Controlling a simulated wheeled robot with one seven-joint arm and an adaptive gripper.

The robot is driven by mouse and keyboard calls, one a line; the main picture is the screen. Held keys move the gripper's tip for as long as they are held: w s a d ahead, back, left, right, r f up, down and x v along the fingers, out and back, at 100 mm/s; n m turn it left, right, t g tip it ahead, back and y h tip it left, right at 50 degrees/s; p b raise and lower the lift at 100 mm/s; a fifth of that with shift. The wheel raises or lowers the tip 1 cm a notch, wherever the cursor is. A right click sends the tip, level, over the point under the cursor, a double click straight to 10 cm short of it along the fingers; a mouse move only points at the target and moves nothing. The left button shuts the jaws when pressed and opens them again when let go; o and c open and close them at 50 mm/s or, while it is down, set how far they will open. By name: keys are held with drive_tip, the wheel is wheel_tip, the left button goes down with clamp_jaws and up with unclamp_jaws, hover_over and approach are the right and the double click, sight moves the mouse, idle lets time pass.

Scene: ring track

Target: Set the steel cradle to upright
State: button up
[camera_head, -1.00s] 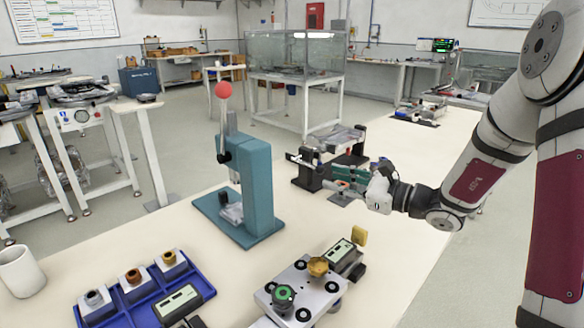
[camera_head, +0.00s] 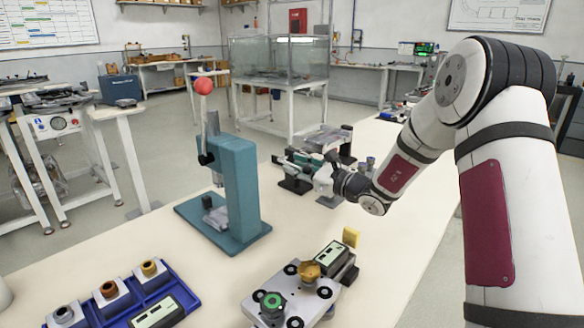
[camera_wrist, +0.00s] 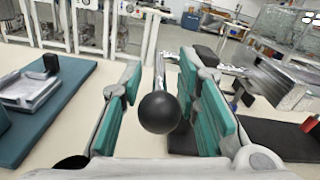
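The steel cradle (camera_head: 330,138) is a grey metal trough on a dark stand at the back of the bench, and looks tilted in the wrist view (camera_wrist: 262,78). A black ball knob (camera_wrist: 160,112) on a thin metal rod shows in the wrist view. My gripper (camera_head: 298,160), with teal finger pads, is at the left front of the cradle. In the wrist view my gripper (camera_wrist: 160,85) has its fingers apart, one on each side of the knob. I see no clear contact with the knob. The gripper hides part of the stand in the head view.
A teal press (camera_head: 240,190) with a red ball lever stands left of my gripper. In front are a metal fixture plate (camera_head: 290,290) with knobs, a small meter (camera_head: 332,256) and a blue tray (camera_head: 180,287) of blocks. The bench between press and plate is bare.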

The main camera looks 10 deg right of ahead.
drive_tip(key=shift+x, duration=0.95)
clamp_jaws()
drive_tip(key=shift+r+p, duration=0.15)
drive_tip(key=shift+p, duration=0.15)
